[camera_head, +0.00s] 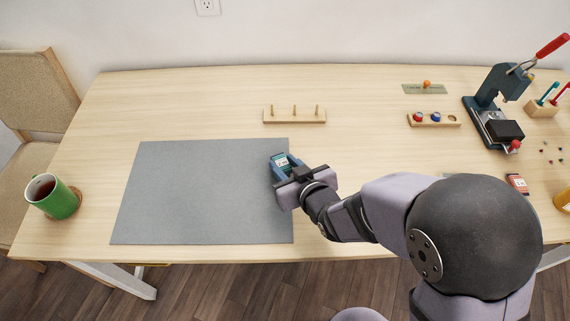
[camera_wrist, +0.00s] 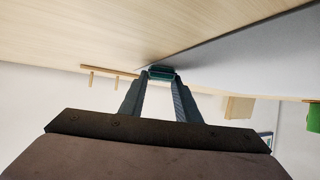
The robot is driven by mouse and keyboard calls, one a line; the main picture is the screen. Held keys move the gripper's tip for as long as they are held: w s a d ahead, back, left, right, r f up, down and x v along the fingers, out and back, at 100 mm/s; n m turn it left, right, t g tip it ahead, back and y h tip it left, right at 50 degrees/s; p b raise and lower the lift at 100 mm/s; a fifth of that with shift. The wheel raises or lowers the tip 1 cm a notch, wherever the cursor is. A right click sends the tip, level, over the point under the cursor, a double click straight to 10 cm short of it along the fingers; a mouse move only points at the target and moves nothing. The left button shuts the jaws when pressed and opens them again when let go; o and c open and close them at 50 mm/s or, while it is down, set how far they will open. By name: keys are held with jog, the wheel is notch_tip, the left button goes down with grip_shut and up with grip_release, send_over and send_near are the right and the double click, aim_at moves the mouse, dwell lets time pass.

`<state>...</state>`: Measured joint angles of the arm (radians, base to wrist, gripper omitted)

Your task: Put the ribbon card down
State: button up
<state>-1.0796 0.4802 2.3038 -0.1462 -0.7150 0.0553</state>
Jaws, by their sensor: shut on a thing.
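The ribbon card (camera_head: 282,161) is a small teal card with a pale label, held at the right edge of the grey mat (camera_head: 190,195) in the head view. My gripper (camera_head: 285,167) is shut on it, with a finger on each side. In the wrist view the ribbon card (camera_wrist: 161,71) shows as a dark teal piece between the fingertips of my gripper (camera_wrist: 161,78). I cannot tell whether the card touches the mat or hangs just above it. Its lower part is hidden by the fingers.
A wooden peg rack (camera_head: 294,116) stands behind the mat. A wooden holder with spools (camera_head: 434,120), a press (camera_head: 497,105) and a red card (camera_head: 517,184) are at the right. A green mug (camera_head: 56,200) stands at the left. Most of the mat is clear.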

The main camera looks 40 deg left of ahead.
jog(key=shift+f, duration=0.1)
jog(key=shift+f, duration=0.1)
jog(key=o, duration=1)
jog(key=shift+r, duration=0.25)
jog(key=v, duration=0.7)
jog(key=shift+s+d+r, duration=0.1)
jog(key=shift+d, duration=0.1)
jog(key=shift+s+a+b, duration=0.1)
jog(key=shift+a+b, duration=0.05)
jog(key=shift+b, duration=1)
jog(key=shift+s+b, duration=0.15)
jog(key=shift+b, duration=0.95)
